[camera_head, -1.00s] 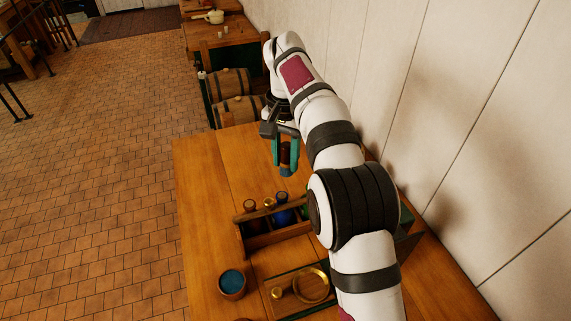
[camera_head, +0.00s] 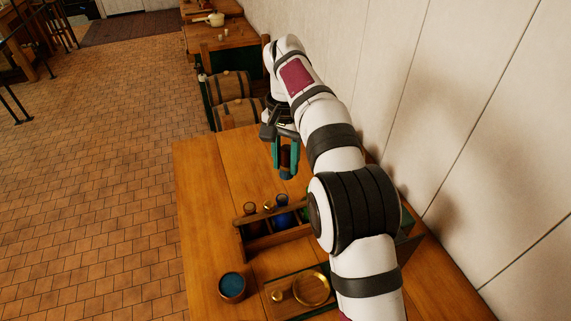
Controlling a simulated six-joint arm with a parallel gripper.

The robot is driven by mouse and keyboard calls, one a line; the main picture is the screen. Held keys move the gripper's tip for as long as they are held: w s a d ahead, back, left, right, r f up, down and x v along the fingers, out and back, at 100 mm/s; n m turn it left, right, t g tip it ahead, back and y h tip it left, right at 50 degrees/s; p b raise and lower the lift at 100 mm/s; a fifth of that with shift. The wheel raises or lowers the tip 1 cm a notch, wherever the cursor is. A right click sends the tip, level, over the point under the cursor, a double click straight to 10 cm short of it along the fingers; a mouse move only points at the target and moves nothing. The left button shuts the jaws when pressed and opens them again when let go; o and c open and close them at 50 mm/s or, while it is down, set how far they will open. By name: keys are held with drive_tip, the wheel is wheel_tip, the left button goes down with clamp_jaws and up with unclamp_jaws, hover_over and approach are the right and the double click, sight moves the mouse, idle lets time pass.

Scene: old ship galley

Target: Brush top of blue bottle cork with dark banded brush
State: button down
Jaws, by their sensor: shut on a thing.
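My gripper (camera_head: 286,163) is shut on a dark, upright brush (camera_head: 287,157). The brush's blue lower end (camera_head: 287,175) shows just below the teal fingers. The blue bottle (camera_head: 283,217) stands in a wooden rack, with its cork (camera_head: 282,200) on top. In the picture, the brush's lower end is a little above this cork, with a gap between them. The true distance in depth is hard to tell. Bands on the brush are too small to make out.
The wooden rack (camera_head: 262,243) also holds brown-topped bottles (camera_head: 250,209) left of the blue one. A green object beside it is partly hidden by my arm. A cup with blue contents (camera_head: 232,286) and a tray with a brass dish (camera_head: 311,288) stand nearer. The table's left side is clear.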

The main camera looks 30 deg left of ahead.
sight(286, 178)
drive_tip(key=shift+f, duration=2.7)
drive_tip(key=shift+s+a+f, duration=0.25)
drive_tip(key=shift+f, duration=0.35)
drive_tip(key=shift+s+a+f, duration=0.2)
drive_tip(key=shift+f, duration=0.4)
drive_tip(key=shift+s+a, duration=0.25)
drive_tip(key=shift+w+d, duration=0.65)
drive_tip(key=shift+s+a, duration=0.65)
drive_tip(key=shift+a, duration=0.05)
drive_tip(key=shift+w+d, duration=0.7)
drive_tip(key=shift+d, duration=0.05)
drive_tip(key=shift+s+a, duration=0.75)
drive_tip(key=shift+w+d, duration=0.75)
drive_tip(key=shift+w, duration=0.05)
drive_tip(key=shift+s+a, duration=0.8)
drive_tip(key=shift+s, duration=0.05)
drive_tip(key=shift+w+d, duration=0.85)
drive_tip(key=shift+r, duration=4.05)
